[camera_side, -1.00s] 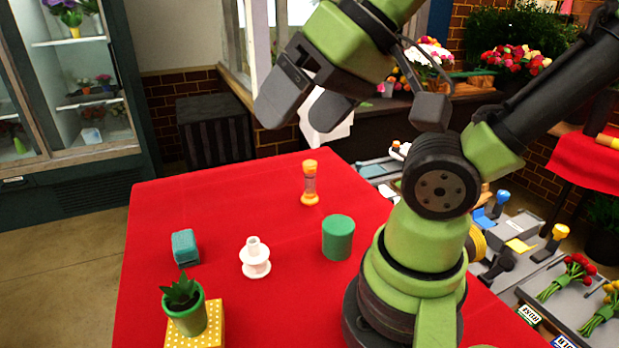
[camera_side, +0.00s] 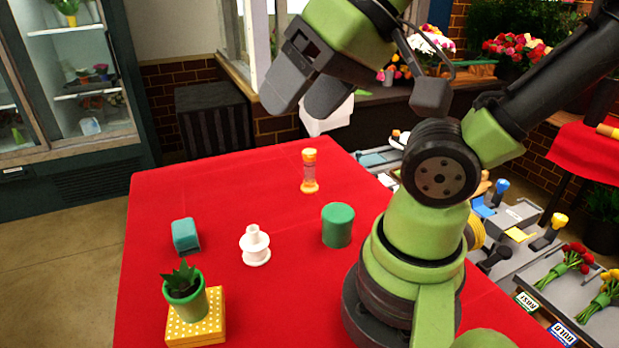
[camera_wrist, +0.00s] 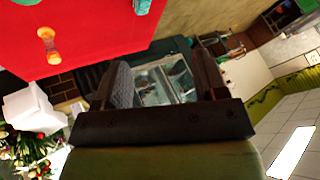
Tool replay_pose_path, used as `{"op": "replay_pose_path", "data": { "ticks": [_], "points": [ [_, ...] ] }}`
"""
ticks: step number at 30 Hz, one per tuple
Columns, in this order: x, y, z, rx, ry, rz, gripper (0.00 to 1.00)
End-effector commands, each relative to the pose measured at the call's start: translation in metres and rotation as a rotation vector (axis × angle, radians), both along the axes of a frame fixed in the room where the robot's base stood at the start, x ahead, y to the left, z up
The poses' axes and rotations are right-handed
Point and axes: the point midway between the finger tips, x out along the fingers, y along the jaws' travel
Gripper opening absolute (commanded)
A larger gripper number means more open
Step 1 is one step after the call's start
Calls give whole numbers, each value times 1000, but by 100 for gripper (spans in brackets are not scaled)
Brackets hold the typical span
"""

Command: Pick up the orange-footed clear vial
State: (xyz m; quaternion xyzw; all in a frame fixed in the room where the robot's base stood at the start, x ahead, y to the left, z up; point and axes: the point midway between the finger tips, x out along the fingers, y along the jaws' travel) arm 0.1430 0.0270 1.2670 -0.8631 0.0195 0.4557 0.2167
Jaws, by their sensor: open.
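The clear vial (camera_side: 309,171) has an orange foot and an orange cap and stands upright near the back of the red table. It also shows in the wrist view (camera_wrist: 48,45), at the upper left, outside the space between the fingers. My gripper (camera_side: 301,105) is open and empty. It is raised above the table's back edge, higher than the vial and clear of it. In the wrist view both dark fingers of my gripper (camera_wrist: 165,82) show spread apart, with the glass cabinet visible between them.
On the red table (camera_side: 280,300) stand a green cylinder (camera_side: 337,225), a white spool (camera_side: 255,245), a teal block (camera_side: 186,236) and a potted plant (camera_side: 185,292) on a yellow dotted box (camera_side: 196,328). The cloth around the vial is clear. Trays with flowers lie at right.

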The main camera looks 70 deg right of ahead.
Motion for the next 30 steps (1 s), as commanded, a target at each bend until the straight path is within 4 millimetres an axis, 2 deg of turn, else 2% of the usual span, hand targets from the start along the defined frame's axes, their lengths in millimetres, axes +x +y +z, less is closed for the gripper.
{"op": "replay_pose_path", "data": {
  "ticks": [5, 8, 14, 17, 21, 27, 30],
  "points": [
    [11, -6, 2, -44, 19, 18, 66],
    [31, -21, 5, -127, 57, 60, 66],
    [85, -77, -4, -322, 188, 221, 66],
    [106, -113, -19, -393, 260, 321, 66],
    [125, -170, -51, -451, 360, 476, 66],
    [125, -247, -111, -469, 463, 706, 66],
    [118, -272, -136, -462, 487, 795, 66]
  ]
}}
